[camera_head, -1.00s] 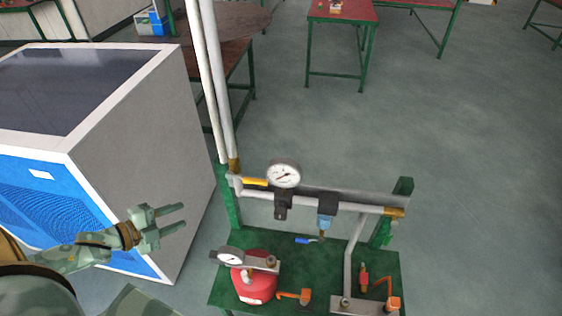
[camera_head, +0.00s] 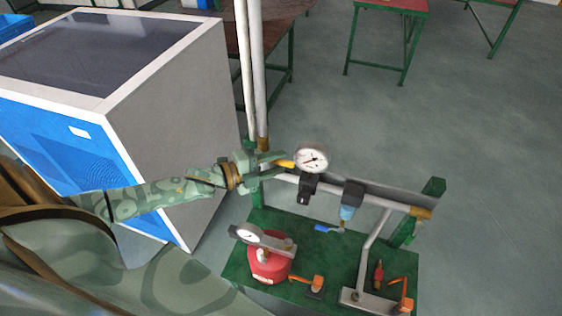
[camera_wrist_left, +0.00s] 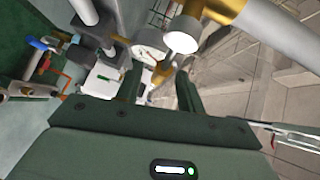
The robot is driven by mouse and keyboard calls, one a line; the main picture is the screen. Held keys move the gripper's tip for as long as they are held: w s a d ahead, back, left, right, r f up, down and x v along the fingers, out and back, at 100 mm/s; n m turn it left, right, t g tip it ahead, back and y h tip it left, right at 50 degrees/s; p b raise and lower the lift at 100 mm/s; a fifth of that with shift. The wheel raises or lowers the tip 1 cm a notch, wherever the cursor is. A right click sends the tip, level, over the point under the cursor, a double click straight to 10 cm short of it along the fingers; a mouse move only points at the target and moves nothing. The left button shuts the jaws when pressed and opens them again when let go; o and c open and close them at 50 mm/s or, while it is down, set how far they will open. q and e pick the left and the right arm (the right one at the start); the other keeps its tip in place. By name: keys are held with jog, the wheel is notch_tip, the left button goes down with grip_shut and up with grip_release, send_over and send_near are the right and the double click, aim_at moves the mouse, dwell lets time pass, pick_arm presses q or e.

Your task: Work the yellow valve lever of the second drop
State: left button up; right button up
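A yellow valve lever (camera_head: 285,163) shows on the pipework just left of a round white gauge (camera_head: 311,158). My left gripper (camera_head: 276,163) is right beside the lever, its fingers pointing right. In the left wrist view its two fingers (camera_wrist_left: 160,92) stand apart, with nothing clearly between them; a yellow part (camera_wrist_left: 162,72) shows just beyond the tips, close to a pale round end (camera_wrist_left: 182,35). I cannot tell whether a finger touches the lever. The gripper covers the pipe behind it. My right gripper is in no view.
A green bench (camera_head: 330,272) carries a red vessel (camera_head: 268,268), a small gauge, orange levers and a blue lever (camera_head: 327,228). Tall white pipes (camera_head: 256,70) rise behind my gripper. A blue and grey cabinet (camera_head: 180,120) stands at left.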

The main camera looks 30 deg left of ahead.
pick_arm(q)
jog(key=shift+x, duration=1.05)
jog(key=shift+s, duration=0.1)
grip_shut()
